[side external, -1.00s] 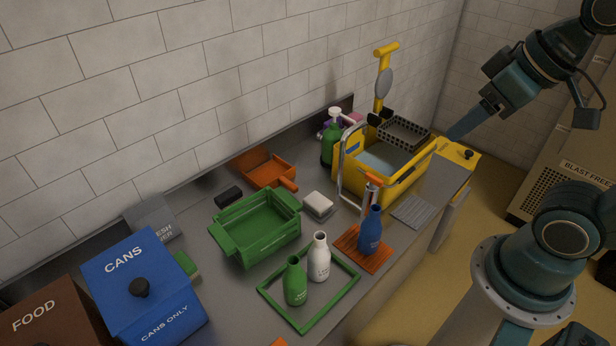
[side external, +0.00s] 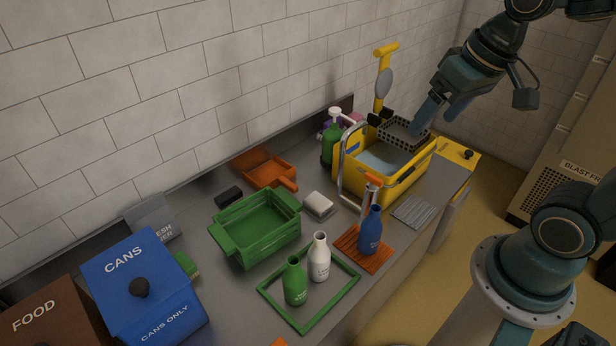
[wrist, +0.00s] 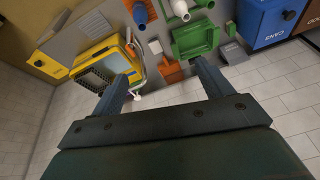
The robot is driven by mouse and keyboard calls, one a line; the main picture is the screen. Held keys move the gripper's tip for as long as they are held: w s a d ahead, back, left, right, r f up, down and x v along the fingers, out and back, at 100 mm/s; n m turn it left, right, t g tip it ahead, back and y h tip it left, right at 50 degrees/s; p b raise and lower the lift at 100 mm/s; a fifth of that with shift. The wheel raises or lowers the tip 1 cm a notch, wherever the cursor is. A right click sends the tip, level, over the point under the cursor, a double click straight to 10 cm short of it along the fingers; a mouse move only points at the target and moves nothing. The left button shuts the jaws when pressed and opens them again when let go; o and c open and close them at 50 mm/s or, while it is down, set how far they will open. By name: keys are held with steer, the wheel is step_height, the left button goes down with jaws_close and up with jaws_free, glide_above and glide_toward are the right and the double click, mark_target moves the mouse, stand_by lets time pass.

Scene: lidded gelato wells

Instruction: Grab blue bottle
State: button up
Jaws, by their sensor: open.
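The blue bottle (side external: 371,232) stands upright on an orange slatted mat (side external: 347,243) near the counter's front edge. In the wrist view the blue bottle (wrist: 140,16) shows at the top, beyond the fingertips. My gripper (side external: 428,117) is up and to the right of the bottle, above the back of the yellow basin (side external: 403,183). In the wrist view my gripper (wrist: 160,76) has its two fingers spread wide with nothing between them.
A white bottle (side external: 319,258) and a green bottle (side external: 295,282) stand in a green frame (side external: 336,309) left of the blue bottle. A green crate (side external: 262,240) sits behind them.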

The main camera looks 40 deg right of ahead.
steer(key=w+d+f+m+g+y, duration=0.2)
steer(key=w+d+f+m, duration=0.2)
steer(key=w+f, duration=0.35)
steer(key=m+g+y, duration=0.1)
steer(key=m+y, duration=0.1)
steer(key=m, duration=0.2)
glide_above(360, 239)
steer(key=s+d, duration=0.1)
steer(key=d, duration=0.5)
step_height(360, 239, down, 11)
steer(key=shift+s+d+f+m+t+y, duration=0.4)
steer(key=shift+f+m+t+y, duration=0.65)
steer(key=shift+f+m, duration=2)
steer(key=shift+s+d+f+m+t+y, duration=0.4)
steer(key=shift+f+m+y, duration=1)
steer(key=shift+f, duration=3.4)
steer(key=shift+s+d+f+m+t+y, duration=0.15)
steer(key=shift+s+f+m+t+y, duration=0.45)
steer(key=shift+f+m+t+y, duration=2.15)
step_height(360, 239, down, 2)
steer(key=n+g+h, duration=0.1)
steer(key=g+h, duration=0.1)
steer(key=g, duration=0.1)
steer(key=shift+f+h, duration=0.15)
steer(key=shift+h, duration=0.15)
steer(key=shift+g, duration=0.3)
steer(key=shift+x, duration=3.8)
